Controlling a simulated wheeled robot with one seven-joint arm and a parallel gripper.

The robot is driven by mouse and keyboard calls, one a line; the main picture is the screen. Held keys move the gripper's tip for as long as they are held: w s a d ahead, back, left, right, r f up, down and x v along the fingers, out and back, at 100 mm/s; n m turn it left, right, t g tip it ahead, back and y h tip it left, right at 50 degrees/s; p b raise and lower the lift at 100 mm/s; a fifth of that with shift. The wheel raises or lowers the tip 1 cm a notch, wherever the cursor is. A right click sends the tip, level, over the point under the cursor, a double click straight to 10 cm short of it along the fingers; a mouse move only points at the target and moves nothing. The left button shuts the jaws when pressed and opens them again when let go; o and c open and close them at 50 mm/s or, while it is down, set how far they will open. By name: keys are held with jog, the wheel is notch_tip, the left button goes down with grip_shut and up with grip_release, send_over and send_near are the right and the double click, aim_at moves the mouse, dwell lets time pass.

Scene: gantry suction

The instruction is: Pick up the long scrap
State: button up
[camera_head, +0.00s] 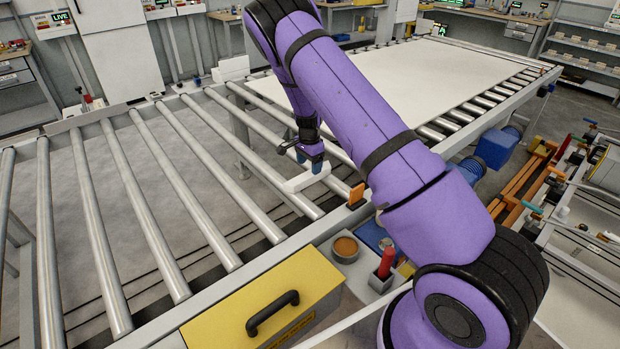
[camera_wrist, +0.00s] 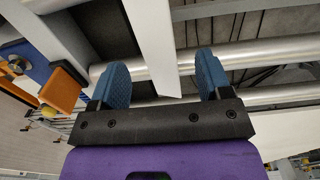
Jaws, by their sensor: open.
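The long scrap (camera_head: 306,178) is a pale, narrow strip lying across the rollers in the head view, close to the near rail. In the wrist view the scrap (camera_wrist: 151,40) runs down from the top edge, and its end shows in the gap between my fingers. My gripper (camera_head: 311,164) is just over the scrap in the head view, pointing down. In the wrist view my gripper (camera_wrist: 160,66) has its two blue fingers apart, one on each side of the strip's end. I cannot tell whether either finger touches it.
A large white sheet (camera_head: 400,77) lies on the rollers behind. Bare rollers (camera_head: 160,160) extend to the left. An orange block (camera_head: 357,194) stands on the near rail; it also shows in the wrist view (camera_wrist: 62,91). A yellow box (camera_head: 235,305) with a black handle is in front.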

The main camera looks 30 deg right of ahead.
aim_at(310, 173)
notch_tip(310, 173, down, 5)
jog(key=shift+s+d, duration=0.1)
jog(key=shift+d, duration=0.05)
jog(key=shift+c, duration=0.4)
jog(key=c, duration=1)
